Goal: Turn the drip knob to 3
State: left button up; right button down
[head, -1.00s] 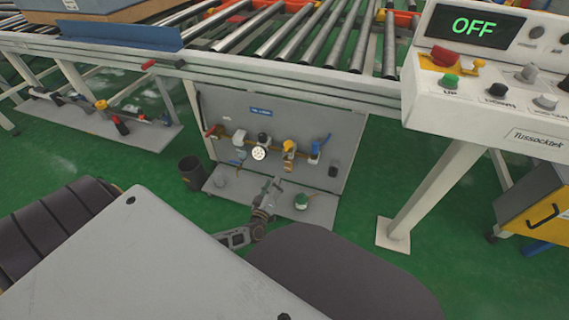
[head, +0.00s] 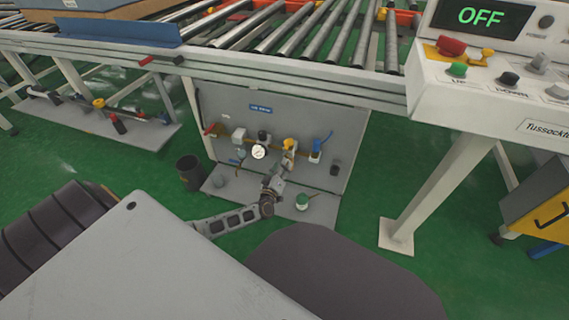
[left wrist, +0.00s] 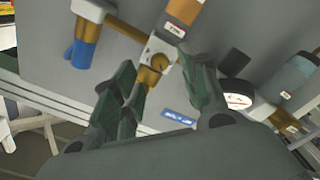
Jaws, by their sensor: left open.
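The drip knob appears to be the yellow knob (head: 288,144) on the unit in the middle of the grey panel; I cannot read its setting. In the left wrist view, where the panel appears turned over, a brass-yellow knob (left wrist: 148,76) sits at the end of a small light-grey block with a round dial (left wrist: 158,52). My left gripper (head: 286,163) is just below and in front of this unit. In the left wrist view my left gripper (left wrist: 156,64) is open, its fingers on either side of the block and knob. Contact cannot be told. My right gripper is not in view.
A pressure gauge (head: 259,152) is left of the unit, and a blue fitting (head: 316,150) is right of it. The roller conveyor (head: 300,70) runs above. A control box reads OFF (head: 481,17).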

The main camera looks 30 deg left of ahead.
aim_at(287, 156)
pick_arm(q)
jog(key=shift+b+x, duration=0.8)
jog(key=shift+x, duration=1.2)
jog(key=shift+c, duration=0.2)
grip_shut()
